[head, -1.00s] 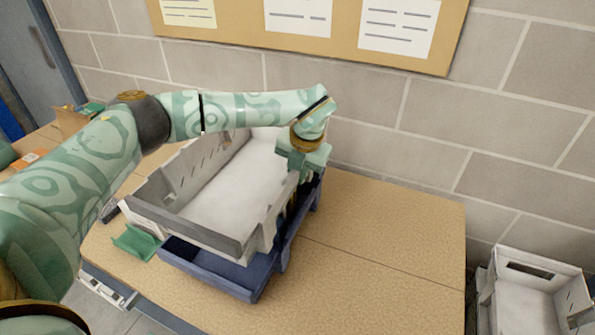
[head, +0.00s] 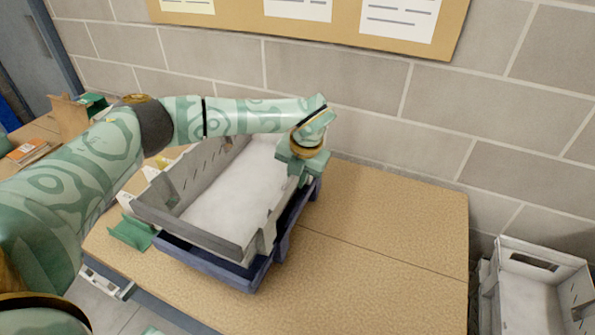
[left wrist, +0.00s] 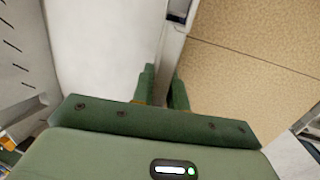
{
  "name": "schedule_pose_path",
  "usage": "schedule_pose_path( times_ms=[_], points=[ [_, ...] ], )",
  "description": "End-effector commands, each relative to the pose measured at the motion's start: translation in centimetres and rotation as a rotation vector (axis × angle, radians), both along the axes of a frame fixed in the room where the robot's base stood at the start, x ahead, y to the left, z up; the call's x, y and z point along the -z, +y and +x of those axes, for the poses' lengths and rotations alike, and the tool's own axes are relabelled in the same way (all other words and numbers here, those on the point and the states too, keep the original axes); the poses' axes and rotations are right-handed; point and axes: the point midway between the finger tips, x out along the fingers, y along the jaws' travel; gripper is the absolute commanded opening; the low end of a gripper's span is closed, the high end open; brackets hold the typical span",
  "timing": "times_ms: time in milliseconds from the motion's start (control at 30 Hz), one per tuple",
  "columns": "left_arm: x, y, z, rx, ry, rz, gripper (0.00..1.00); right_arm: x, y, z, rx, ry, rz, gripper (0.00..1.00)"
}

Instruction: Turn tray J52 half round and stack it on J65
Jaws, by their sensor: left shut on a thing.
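A grey-white open tray (head: 190,230) is at the middle of the table in the head view, empty, with slotted side walls. My left gripper (head: 298,178) is shut on its right-hand wall near the far corner. In the left wrist view my left fingers (left wrist: 163,92) straddle the tray's rim (left wrist: 173,38). A dark blue tray (head: 210,266) stands on the table right under the grey-white one, roughly lined up with it. I cannot tell whether the two touch. No label J52 or J65 can be read. My right gripper is out of view.
The tan table (head: 390,240) is clear to the right. A green bracket-like piece (head: 133,232) lies left of the trays. Another pale tray (head: 540,262) stands lower, beyond the table's right edge. A block wall (head: 440,120) with a notice board (head: 345,36) rises behind.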

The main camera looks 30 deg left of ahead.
Motion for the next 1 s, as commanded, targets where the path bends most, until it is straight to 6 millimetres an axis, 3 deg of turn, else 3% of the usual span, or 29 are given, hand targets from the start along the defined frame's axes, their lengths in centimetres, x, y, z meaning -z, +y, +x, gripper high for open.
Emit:
schedule_pose_path(
  times_ms=[1000],
  points=[
    [0.0,-0.02,0.03,0.001,-0.004,0.0,0.0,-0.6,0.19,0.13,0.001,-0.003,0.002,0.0]
  ],
)
